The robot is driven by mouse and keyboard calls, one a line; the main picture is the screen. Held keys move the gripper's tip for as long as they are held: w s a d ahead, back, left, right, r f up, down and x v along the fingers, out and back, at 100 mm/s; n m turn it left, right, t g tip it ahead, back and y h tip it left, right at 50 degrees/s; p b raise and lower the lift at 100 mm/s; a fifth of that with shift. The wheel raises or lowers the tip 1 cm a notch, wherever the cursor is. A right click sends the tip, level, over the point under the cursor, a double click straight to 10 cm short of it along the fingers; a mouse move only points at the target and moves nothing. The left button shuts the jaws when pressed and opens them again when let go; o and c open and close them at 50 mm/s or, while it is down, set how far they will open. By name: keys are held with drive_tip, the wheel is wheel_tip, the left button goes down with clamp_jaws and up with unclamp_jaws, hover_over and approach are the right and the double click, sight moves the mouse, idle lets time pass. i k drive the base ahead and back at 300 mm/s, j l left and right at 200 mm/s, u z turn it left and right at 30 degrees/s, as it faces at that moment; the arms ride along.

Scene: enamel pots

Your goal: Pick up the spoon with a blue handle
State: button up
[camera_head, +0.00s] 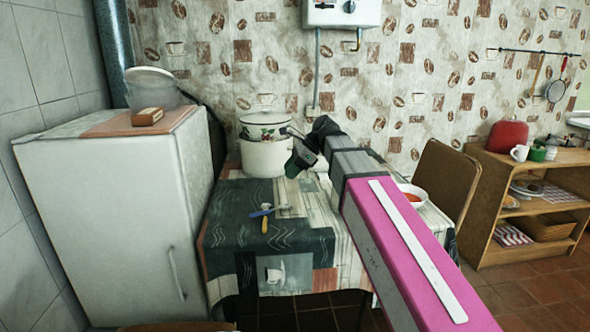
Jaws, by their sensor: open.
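The spoon with a blue handle (260,213) lies on the patterned cloth of the table (285,240). Its blue handle points left and its pale metal end lies to the right. A utensil with a yellow-orange handle (265,225) lies against or across it; I cannot tell whether they touch. My gripper (293,150) is open above the table, up and to the right of the spoon in the picture and apart from it. Its jaws look empty, though they are small and dark here.
A white enamel pot (265,150) stands at the table's back, behind my gripper. A bowl of red food (411,195) is partly hidden by my pink arm. A white fridge (115,210) stands left, a chair (444,182) and wooden shelf (530,205) right. The table's front left is clear.

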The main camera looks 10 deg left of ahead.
sight(284, 206)
drive_tip(key=i+l, duration=0.1)
drive_tip(key=l, duration=0.5)
drive_tip(key=i+l, duration=0.1)
drive_tip(key=l, duration=0.45)
drive_tip(key=i+l, duration=0.1)
drive_tip(key=l, duration=1.1)
drive_tip(key=i+l, duration=0.15)
drive_tip(key=l, duration=0.4)
